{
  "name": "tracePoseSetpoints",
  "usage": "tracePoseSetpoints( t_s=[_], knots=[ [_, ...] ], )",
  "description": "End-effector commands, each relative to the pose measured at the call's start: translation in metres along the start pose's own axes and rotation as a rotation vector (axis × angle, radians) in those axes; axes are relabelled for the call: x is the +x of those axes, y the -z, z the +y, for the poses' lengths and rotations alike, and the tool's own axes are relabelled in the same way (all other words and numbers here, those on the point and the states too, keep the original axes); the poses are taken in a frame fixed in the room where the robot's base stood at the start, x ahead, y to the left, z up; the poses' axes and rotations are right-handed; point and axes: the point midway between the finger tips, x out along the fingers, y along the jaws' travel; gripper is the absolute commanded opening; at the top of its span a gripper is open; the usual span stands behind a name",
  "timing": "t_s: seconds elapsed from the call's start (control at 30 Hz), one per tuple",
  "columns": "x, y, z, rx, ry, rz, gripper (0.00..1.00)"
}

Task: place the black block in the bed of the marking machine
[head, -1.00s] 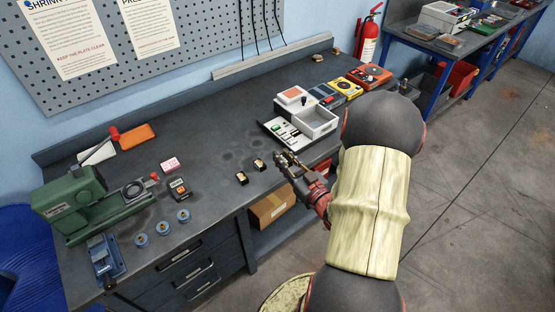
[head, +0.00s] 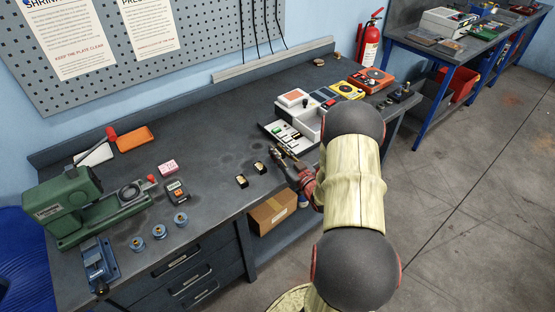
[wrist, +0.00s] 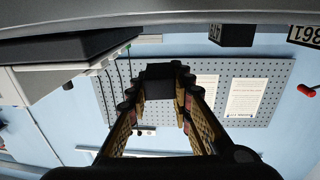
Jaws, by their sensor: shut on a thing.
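My gripper (head: 279,152) is just above the front part of the bench, right of two black blocks with pale markings (head: 241,181) (head: 259,167). In the wrist view my gripper (wrist: 160,90) is shut on a black block (wrist: 160,76) held between its fingertips. In the head view the held block is too small to make out clearly.
A green press (head: 62,203), blue round pieces (head: 159,231) and a small dark meter (head: 175,190) stand at the left. Yellow (head: 347,90) and orange (head: 374,78) devices stand beyond the white machine. The bench middle is clear.

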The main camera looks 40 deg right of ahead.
Motion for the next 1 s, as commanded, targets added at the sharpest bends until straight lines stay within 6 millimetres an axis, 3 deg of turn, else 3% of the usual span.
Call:
tracePoseSetpoints(
  t_s=[0.23,0.43,0.9,0.93,1.0],
  knots=[
    [0.010,-0.012,0.004,-0.001,0.000,0.002,0.00],
    [0.014,-0.041,0.006,0.002,-0.001,0.000,0.00],
    [0.014,-0.048,0.006,-0.001,0.000,0.002,0.00],
    [0.014,-0.048,0.006,0.000,0.000,0.001,0.23],
    [0.014,-0.047,0.006,0.000,0.000,0.001,0.27]
  ],
)
